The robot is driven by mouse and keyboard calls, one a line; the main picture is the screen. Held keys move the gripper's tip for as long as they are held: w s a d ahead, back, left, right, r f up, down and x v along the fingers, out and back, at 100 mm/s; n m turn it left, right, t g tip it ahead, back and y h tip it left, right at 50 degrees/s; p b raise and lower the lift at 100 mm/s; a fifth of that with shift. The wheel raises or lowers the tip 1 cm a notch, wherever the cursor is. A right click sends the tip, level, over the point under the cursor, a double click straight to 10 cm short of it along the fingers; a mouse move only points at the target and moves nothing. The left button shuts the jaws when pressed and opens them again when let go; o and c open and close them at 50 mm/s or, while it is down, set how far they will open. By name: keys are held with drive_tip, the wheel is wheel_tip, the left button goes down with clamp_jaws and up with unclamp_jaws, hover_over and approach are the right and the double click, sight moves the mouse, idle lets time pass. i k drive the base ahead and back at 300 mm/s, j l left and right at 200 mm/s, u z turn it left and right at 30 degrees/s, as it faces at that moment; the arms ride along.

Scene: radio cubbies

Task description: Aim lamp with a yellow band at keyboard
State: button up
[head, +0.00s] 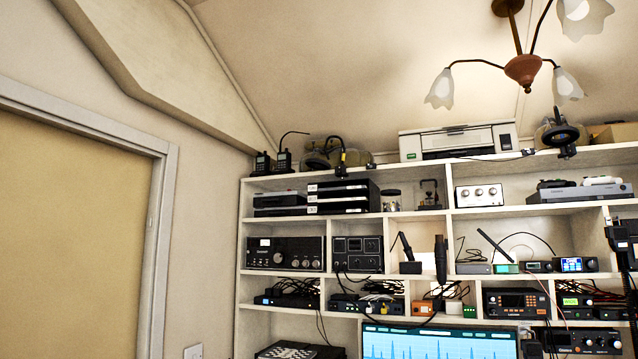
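A dark lamp (337,146) with what looks like a small yellow band on its stem stands on top of the shelf unit, left of centre. Its exact facing is too small to tell. A second dark lamp (563,137) stands on the top at the right; no yellow band shows on it. No keyboard is visible; the area below the monitor (438,344) is cut off by the frame. A dark jointed part (624,238) at the right edge may be my gripper, cut off by the frame; its fingers cannot be made out.
White shelving (241,215) fills the right half with radios and cables. A printer (458,141) and two handheld radios (284,160) sit on top. A chandelier (523,70) hangs at upper right.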

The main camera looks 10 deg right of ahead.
sight(317, 163)
drive_tip(key=i+u, duration=0.15)
drive_tip(key=u, duration=0.2)
drive_tip(key=i+u, duration=0.1)
drive_tip(key=u, duration=0.3)
drive_tip(key=i+l+u, duration=0.15)
drive_tip(key=u, duration=0.2)
